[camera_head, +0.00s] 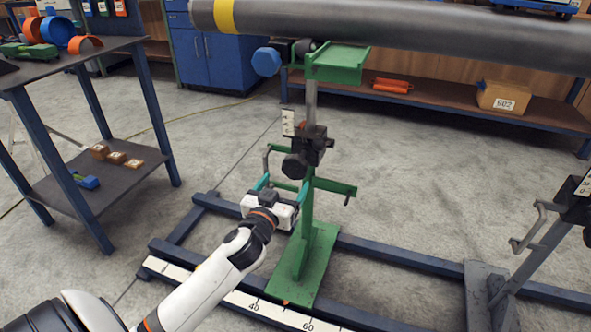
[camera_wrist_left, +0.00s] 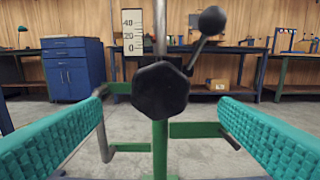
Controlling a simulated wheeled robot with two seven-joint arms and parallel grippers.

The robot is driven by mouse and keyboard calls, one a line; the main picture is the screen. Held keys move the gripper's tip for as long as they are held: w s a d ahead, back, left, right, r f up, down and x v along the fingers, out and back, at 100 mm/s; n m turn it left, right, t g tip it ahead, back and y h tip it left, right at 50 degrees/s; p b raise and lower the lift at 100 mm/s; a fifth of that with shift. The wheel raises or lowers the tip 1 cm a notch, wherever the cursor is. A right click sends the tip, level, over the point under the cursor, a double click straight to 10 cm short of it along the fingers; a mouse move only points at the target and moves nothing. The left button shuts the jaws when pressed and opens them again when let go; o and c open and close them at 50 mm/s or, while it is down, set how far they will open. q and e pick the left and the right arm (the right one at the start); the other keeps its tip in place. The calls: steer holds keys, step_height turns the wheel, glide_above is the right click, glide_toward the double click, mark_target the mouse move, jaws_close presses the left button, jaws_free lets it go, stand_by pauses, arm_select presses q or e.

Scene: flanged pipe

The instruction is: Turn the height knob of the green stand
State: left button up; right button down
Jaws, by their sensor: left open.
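The green stand (camera_head: 308,225) stands upright on the blue floor frame, its green head (camera_head: 338,64) under the grey pipe. Its height knob, a black many-sided knob (camera_head: 294,166), sits on the black clamp block of the post. In the left wrist view the knob (camera_wrist_left: 160,90) is near the middle, between and beyond the teal finger pads. My left gripper (camera_head: 282,184) is open in front of the stand, a little below the knob in the head view, with nothing between its fingers. The knob appears apart from both pads. My right gripper is not in view.
A black ball-ended lever (camera_wrist_left: 211,22) sticks up right of the knob. Green side arms with grey handles (camera_head: 345,192) flank the post. A blue knob (camera_head: 266,61) sits by the head. A grey stand (camera_head: 490,290) is at right, a dark table (camera_head: 70,55) at left.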

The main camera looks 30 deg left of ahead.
mark_target(293, 171)
arm_select(q)
steer(key=b+x, duration=0.1)
steer(key=x, duration=0.7)
steer(key=shift+w, duration=0.1)
steer(key=c, duration=1)
